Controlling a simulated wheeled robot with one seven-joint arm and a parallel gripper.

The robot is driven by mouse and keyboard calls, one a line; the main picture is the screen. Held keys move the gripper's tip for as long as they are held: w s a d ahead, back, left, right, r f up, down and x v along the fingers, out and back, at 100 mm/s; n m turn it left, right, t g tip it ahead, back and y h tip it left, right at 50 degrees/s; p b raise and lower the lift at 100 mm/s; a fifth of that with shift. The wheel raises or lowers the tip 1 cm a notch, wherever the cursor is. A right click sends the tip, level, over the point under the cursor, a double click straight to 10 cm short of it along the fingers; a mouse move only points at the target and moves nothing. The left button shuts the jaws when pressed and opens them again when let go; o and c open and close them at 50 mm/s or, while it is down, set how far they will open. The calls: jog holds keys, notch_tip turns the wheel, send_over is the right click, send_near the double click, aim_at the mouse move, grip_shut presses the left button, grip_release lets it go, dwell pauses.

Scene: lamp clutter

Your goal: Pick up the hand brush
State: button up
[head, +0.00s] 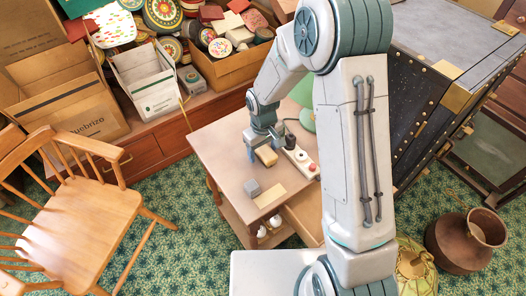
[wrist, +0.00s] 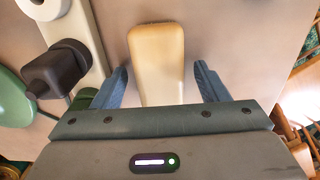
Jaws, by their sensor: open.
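A tan, rounded wooden block, which looks like the back of the hand brush (head: 266,156), lies on the small wooden table. In the wrist view the brush (wrist: 157,55) lies lengthwise between the fingers, its near end close to the palm. No bristles are visible. My gripper (head: 253,152) is low over the table at the brush. In the wrist view my gripper (wrist: 162,78) is open, with a blue-grey finger on each side and gaps between fingers and brush. I cannot tell the exact height of the fingertips.
A white power strip (head: 302,160) with a dark plug (wrist: 53,74) lies close beside the brush. A green lamp part (head: 308,119) stands behind. A grey block (head: 252,188) and a flat tan block (head: 269,197) lie nearer the table's front. An open drawer (head: 304,214) sticks out below.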

jog(key=c, duration=1.1)
jog(key=shift+r, duration=0.15)
